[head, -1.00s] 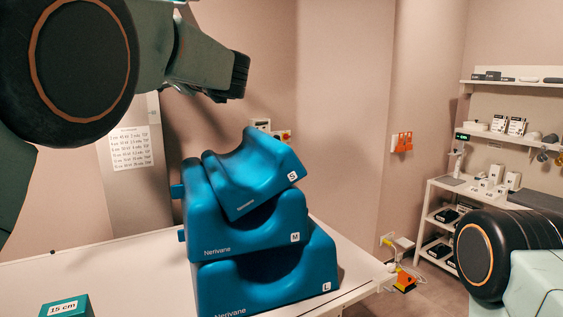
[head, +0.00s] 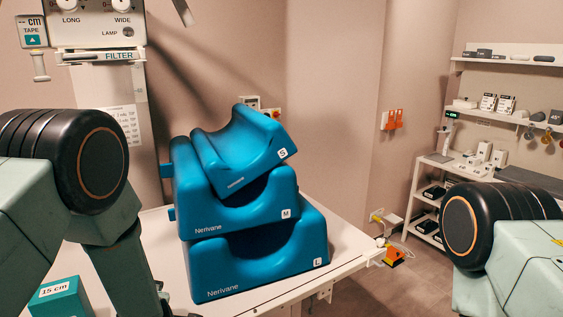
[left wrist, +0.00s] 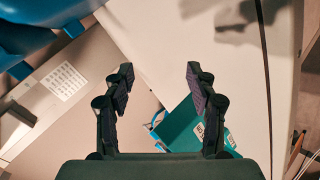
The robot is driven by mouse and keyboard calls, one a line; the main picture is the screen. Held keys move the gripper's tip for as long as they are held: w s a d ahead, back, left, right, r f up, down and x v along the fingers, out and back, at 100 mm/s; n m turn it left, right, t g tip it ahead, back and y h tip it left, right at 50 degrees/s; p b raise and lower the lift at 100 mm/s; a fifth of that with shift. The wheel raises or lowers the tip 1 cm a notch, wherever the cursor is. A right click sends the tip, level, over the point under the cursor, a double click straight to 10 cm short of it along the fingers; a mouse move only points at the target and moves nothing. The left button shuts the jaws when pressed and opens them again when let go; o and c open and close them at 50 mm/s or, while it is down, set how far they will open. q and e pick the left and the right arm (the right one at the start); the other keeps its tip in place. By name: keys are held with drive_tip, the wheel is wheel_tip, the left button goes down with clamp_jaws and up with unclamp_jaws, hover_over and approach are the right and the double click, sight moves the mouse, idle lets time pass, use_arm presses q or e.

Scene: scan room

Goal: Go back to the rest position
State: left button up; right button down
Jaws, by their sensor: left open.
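My left gripper (left wrist: 160,85) is open in the left wrist view, with nothing between its fingers. My left arm now points down at the left of the head view, and most of its hand is hidden below the frame. A teal block marked 15 cm (head: 60,298) lies on the white table (head: 262,303) left of that arm.
Three blue cushions are stacked on the table: L (head: 290,272) lowest, M (head: 265,215) above, S (head: 245,160) tilted on top. A panel with knobs (head: 95,25) hangs upper left. A white shelf unit (head: 415,190) stands at the right wall.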

use_arm(q)
drive_tip(key=s+d+f+m+g+h, duration=0.2)
drive_tip(key=s+f+m+g, duration=0.3)
drive_tip(key=s, duration=0.8)
drive_tip(key=s+d+f+m+g+h, duration=0.25)
drive_tip(key=s+m, duration=0.45)
drive_tip(key=s, duration=0.7)
drive_tip(key=s+d+f+m+g+h, duration=0.1)
drive_tip(key=s+d+f+m+g, duration=0.3)
drive_tip(key=s, duration=0.9)
wheel_tip(320, 180, down, 17)
drive_tip(key=w+a+m+t+b, duration=0.1)
drive_tip(key=t+b, duration=0.1)
drive_tip(key=b, duration=1.3)
drive_tip(key=shift+a+m+b, duration=0.3)
drive_tip(key=shift+m+b, duration=0.1)
